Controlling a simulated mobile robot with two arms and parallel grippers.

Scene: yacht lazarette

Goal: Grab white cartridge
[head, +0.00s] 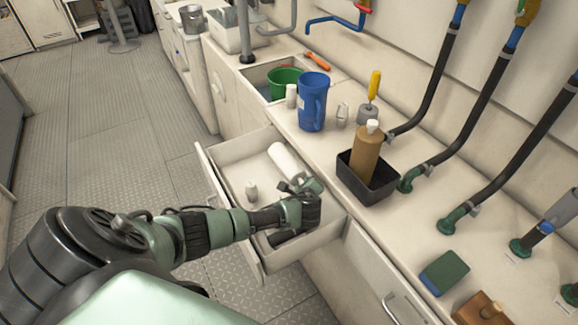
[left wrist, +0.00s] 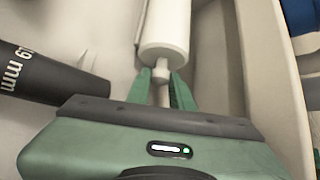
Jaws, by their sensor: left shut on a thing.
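The white cartridge (head: 287,161) lies in the open drawer (head: 222,192), near its back side by the counter. My left gripper (head: 309,187) reaches down into the drawer at the cartridge's near end. In the left wrist view the cartridge (left wrist: 165,32) runs away from me, and the green fingers (left wrist: 161,78) are shut on its narrow neck. The cartridge seems to rest on or close to the drawer floor; I cannot tell if it is lifted. My right gripper is not in view.
A black tool marked "19 mm" (left wrist: 40,78) lies left of the fingers. A small pale item (head: 251,190) is also in the drawer. The counter above holds a blue jug (head: 312,103), a black bin with a brown bottle (head: 366,158), and a green sponge (head: 444,272).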

